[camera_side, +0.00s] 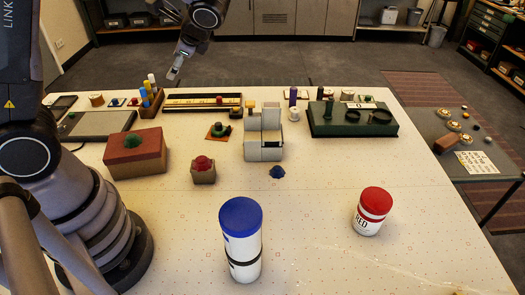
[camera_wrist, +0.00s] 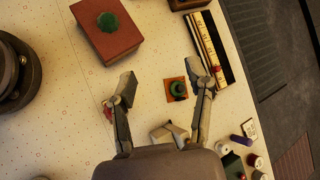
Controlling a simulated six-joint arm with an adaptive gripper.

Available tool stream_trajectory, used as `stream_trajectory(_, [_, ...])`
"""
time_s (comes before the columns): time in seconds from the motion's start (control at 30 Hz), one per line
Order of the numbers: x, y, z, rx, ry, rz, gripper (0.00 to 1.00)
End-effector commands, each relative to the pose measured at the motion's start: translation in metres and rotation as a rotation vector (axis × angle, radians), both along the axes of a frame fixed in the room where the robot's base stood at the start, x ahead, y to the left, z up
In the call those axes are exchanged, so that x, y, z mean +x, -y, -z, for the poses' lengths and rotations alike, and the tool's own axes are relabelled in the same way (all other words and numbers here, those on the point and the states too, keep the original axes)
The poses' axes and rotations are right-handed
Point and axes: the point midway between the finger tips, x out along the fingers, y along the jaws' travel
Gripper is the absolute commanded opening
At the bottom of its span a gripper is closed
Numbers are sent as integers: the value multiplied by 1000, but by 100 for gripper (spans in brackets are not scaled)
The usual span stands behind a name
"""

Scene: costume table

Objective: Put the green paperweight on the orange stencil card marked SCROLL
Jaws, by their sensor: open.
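An orange card (camera_side: 213,136) lies on the table in the middle; it also shows in the wrist view (camera_wrist: 168,97). A dark green rounded thing (camera_wrist: 178,88) sits on it; no lettering is readable. A green faceted lump (camera_side: 133,140), like a paperweight, rests on a red-brown box (camera_side: 137,158) at the left; the wrist view shows it too (camera_wrist: 108,22). I cannot tell for certain which green piece is the paperweight. My gripper (camera_side: 174,73) is raised above the table's far side. In the wrist view its fingers (camera_wrist: 166,86) are wide apart and empty.
A red lump (camera_side: 203,162) sits on a small wooden block, and a blue lump (camera_side: 277,172) on the table. A pale stepped block (camera_side: 264,140) stands right of the card. Blue-lidded (camera_side: 241,240) and red-lidded (camera_side: 371,211) canisters stand in front. The right front is mostly clear.

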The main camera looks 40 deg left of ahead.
Motion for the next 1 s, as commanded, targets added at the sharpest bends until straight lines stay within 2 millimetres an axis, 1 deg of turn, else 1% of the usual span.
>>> stream_trajectory(0.03, [-19, 2, -21, -74, 85, -76, 52])
stream_trajectory(0.1, [-43, 9, -41, -182, 187, -175, 52])
stream_trajectory(0.2, [-77, 22, -64, -348, 338, -302, 52])
stream_trajectory(0.3, [-108, 39, -82, -515, 487, -406, 52])
stream_trajectory(0.43, [-137, 61, -98, -709, 648, -497, 52])
stream_trajectory(0.5, [-147, 70, -104, -789, 710, -528, 52])
stream_trajectory(0.63, [-158, 80, -110, -880, 779, -556, 52])
stream_trajectory(0.73, [-161, 83, -111, -905, 795, -564, 52])
stream_trajectory(1.0, [-161, 83, -111, -905, 794, -564, 52])
